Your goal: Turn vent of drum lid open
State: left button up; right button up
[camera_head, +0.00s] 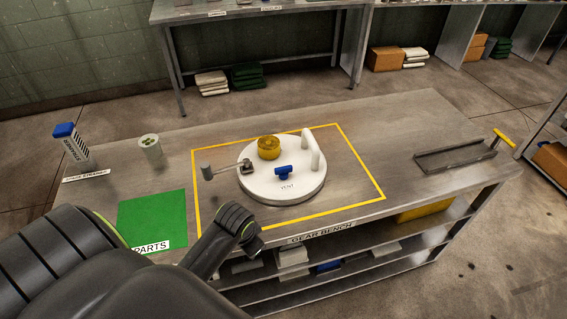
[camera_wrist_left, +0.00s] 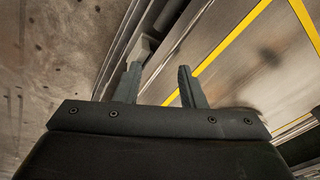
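The drum lid (camera_head: 262,188) is a round white disc lying flat on the bench. Its vent (camera_head: 284,171) is a small blue T-shaped handle near the lid's middle, above the printed word VENT. The lid also carries a yellow round cap (camera_head: 268,148), a white arched handle (camera_head: 311,150) and a grey lever (camera_head: 225,170) sticking out to the left. My left gripper (camera_wrist_left: 159,70) is open and empty in the left wrist view, its fingers apart over the bench's front edge. In the head view my left arm ends in front of the bench, short of the lid. My right gripper is not in view.
The metal bench (camera_head: 400,125) has a yellow taped outline (camera_head: 365,168) around the lid. A green parts mat (camera_head: 152,218), a pale cylinder (camera_head: 150,147) and a blue-capped container (camera_head: 72,145) are at left. Bench space between is clear.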

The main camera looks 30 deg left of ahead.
pick_arm(q)
jog(key=w+r, duration=0.1)
jog(key=w, duration=0.2)
jog(key=w+a+m, duration=0.1)
jog(key=w, duration=0.2)
jog(key=w+r+m, duration=0.1)
jog(key=w, duration=0.2)
jog(key=shift+a+r+g, duration=0.3)
jog(key=shift+a+r, duration=0.05)
jog(key=w+a+r+m, duration=0.1)
jog(key=w+a+r, duration=0.1)
jog(key=w+r, duration=0.35)
jog(key=m+g+h, duration=0.1)
jog(key=m+g, duration=0.1)
jog(key=m, duration=0.1)
send_near(283, 167)
notch_tip(283, 167, down, 3)
jog(key=b, duration=1.1)
jog(key=shift+s+d+f, duration=0.1)
jog(key=shift+f, duration=0.15)
notch_tip(283, 167, down, 4)
jog(key=shift+f+p, duration=0.15)
jog(key=shift+p, duration=0.35)
jog(key=shift+f, duration=0.5)
grip_shut()
